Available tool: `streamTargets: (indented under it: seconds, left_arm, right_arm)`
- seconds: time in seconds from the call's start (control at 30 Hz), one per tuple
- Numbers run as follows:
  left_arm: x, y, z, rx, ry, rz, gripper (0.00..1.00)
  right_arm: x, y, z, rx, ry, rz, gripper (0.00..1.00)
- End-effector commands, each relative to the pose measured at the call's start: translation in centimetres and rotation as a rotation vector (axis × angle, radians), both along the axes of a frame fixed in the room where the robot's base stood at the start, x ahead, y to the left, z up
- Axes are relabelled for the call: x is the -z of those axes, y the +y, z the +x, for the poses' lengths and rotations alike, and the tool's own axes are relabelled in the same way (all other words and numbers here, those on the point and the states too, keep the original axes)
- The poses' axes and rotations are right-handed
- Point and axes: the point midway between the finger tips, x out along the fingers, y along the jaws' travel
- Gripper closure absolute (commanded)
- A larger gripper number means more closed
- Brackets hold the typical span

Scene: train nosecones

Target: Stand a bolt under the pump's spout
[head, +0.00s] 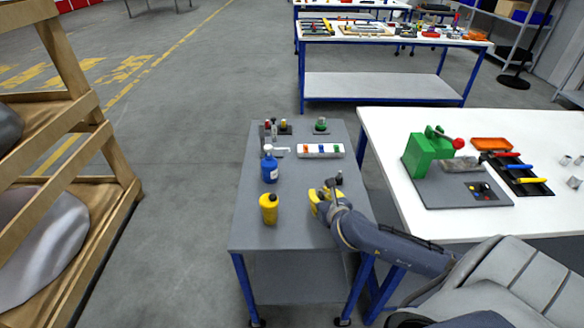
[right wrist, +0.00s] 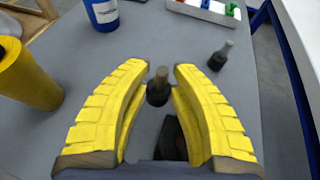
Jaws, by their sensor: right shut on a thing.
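The pump is a blue bottle (head: 269,170) with a white top and spout, standing on the grey cart left of my right gripper; part of it shows in the right wrist view (right wrist: 102,12). My right gripper (head: 320,193), with yellow fingers, is low over the cart, shut on a dark bolt with a grey tip (right wrist: 158,86) between its fingertips. The bolt looks roughly upright; whether its foot touches the cart I cannot tell. A second bolt (right wrist: 220,55) stands just beyond the right finger. My left gripper is out of view.
A yellow bottle (head: 269,209) stands left of the gripper, in front of the pump. A white tray (head: 320,156) with coloured pieces and several small items lie at the cart's back. A white table (head: 385,140) with a green machine (head: 427,155) adjoins on the right.

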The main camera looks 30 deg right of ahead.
Motion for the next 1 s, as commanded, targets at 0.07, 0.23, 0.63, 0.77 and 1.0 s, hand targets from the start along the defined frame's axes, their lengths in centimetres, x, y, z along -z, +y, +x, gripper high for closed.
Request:
streamTargets:
  seconds: [0.07, 0.23, 0.63, 0.77, 1.0]
  left_arm:
    - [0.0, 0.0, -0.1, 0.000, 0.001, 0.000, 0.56]
    - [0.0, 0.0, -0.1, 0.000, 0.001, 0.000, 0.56]
    - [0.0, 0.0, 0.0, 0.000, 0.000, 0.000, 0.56]
    - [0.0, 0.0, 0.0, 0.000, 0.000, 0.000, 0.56]
    - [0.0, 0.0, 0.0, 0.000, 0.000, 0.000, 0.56]
  right_arm:
    - [-0.3, 1.5, 0.0, -0.033, -0.004, 0.001, 1.00]
    - [-0.5, 3.6, 0.2, -0.058, -0.005, 0.001, 1.00]
    - [-0.7, 2.4, 5.9, -0.043, -0.007, -0.002, 1.00]
    - [-0.7, 1.7, 8.8, -0.043, -0.007, -0.002, 1.00]
    - [-0.6, 0.4, 13.8, -0.043, -0.006, -0.002, 1.00]
